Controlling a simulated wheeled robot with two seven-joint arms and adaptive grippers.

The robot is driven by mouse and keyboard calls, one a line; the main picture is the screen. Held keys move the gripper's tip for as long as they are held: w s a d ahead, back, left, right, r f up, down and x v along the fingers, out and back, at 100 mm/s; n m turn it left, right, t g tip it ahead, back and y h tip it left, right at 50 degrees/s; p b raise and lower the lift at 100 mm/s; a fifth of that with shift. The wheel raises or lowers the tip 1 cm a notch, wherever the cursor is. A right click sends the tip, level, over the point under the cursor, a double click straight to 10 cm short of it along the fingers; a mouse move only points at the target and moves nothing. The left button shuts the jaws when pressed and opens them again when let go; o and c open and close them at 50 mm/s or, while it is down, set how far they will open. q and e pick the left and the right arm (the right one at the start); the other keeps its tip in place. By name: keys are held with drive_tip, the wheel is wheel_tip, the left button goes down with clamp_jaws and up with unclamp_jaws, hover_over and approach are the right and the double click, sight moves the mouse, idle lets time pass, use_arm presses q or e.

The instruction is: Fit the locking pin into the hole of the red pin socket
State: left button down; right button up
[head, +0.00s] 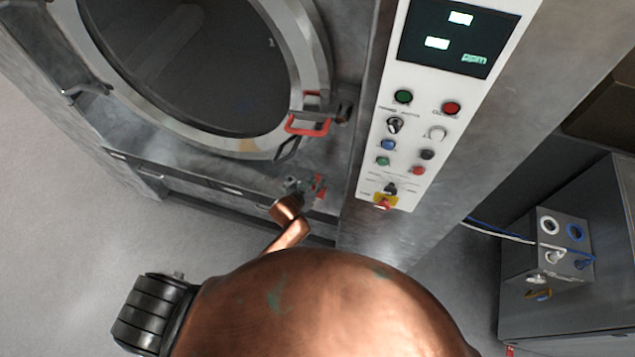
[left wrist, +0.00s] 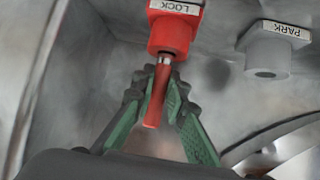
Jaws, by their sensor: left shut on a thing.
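The red pin socket (left wrist: 172,32), labelled LOCK, is at the top middle of the left wrist view. My left gripper (left wrist: 160,82), with green finger pads, is just below it and shut on the locking pin (left wrist: 153,110). The pin has a red body and a bright metal tip. The tip meets the socket's underside; I cannot tell how far it is inside the hole. In the head view my left gripper (head: 297,188) is small at the washer front, beside red parts too small to tell apart. My right gripper is not in view.
A grey socket labelled PARK (left wrist: 268,50) is right of the red one. In the head view, the round washer door (head: 190,60) has a red-handled latch (head: 307,122) above the gripper. The control panel (head: 430,110) stands to the right. Open floor (head: 60,230) is at left.

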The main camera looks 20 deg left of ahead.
use_arm(q)
drive_tip(key=shift+f, duration=0.15)
drive_tip(key=c, duration=1.9)
unclamp_jaws()
drive_tip(key=shift+c, duration=0.2)
drive_tip(key=shift+r, duration=0.2)
drive_tip(key=v, duration=1.2)
drive_tip(key=shift+b, duration=0.3)
